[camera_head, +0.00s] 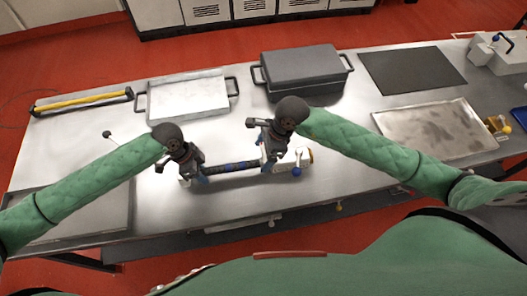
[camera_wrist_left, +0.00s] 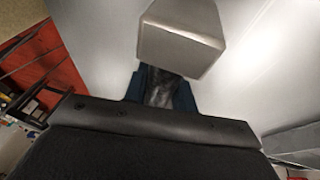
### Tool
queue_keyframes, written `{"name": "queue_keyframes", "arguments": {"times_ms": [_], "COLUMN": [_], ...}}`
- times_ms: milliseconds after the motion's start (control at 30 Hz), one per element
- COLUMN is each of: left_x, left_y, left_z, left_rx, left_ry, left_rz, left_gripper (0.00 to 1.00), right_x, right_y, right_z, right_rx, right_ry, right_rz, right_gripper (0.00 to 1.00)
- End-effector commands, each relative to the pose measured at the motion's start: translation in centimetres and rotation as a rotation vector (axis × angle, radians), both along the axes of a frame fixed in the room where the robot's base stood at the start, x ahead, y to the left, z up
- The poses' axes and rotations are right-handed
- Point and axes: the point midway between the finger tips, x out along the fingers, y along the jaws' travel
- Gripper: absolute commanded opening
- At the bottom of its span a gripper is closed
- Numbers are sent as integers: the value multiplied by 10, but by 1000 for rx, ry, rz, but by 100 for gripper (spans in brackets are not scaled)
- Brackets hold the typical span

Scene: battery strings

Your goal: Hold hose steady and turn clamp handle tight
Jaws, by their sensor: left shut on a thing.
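A dark hose (camera_head: 237,166) with blue marks runs left to right low over the metal table's front middle. My left gripper (camera_head: 197,177) is at the hose's left end. In the left wrist view its blue fingers are shut on the dark hose (camera_wrist_left: 160,88), in front of a grey metal block (camera_wrist_left: 182,42). My right gripper (camera_head: 268,164) points down at the hose's right end; whether its fingers are shut is too small to tell. Just right of it is a white fitting with a blue-tipped clamp handle (camera_head: 297,170). My right gripper is beside this handle, apart from it.
A yellow-barred tool (camera_head: 82,101) lies far left. A black mat (camera_head: 411,69) and a stained metal tray (camera_head: 434,127) lie right. The table between hose and cases is mostly clear.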

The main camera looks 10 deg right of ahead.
Motion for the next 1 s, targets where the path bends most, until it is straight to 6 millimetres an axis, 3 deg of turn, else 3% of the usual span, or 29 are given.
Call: {"name": "queue_keyframes", "arguments": {"times_ms": [33,167,567,1000], "left_x": [0,0,0,0], "left_y": [0,0,0,0], "left_z": [1,1,1,1], "left_rx": [-1,-1,-1,0], "left_ry": [-1,-1,-1,0], "left_rz": [0,0,0,0], "left_gripper": [0,0,0,0], "right_x": [0,0,0,-1], "right_y": [0,0,0,0], "right_z": [0,0,0,0], "right_rx": [0,0,-1,0], "right_ry": [0,0,0,0], "right_rz": [0,0,-67,-421], "right_gripper": [68,42,43,43]}}
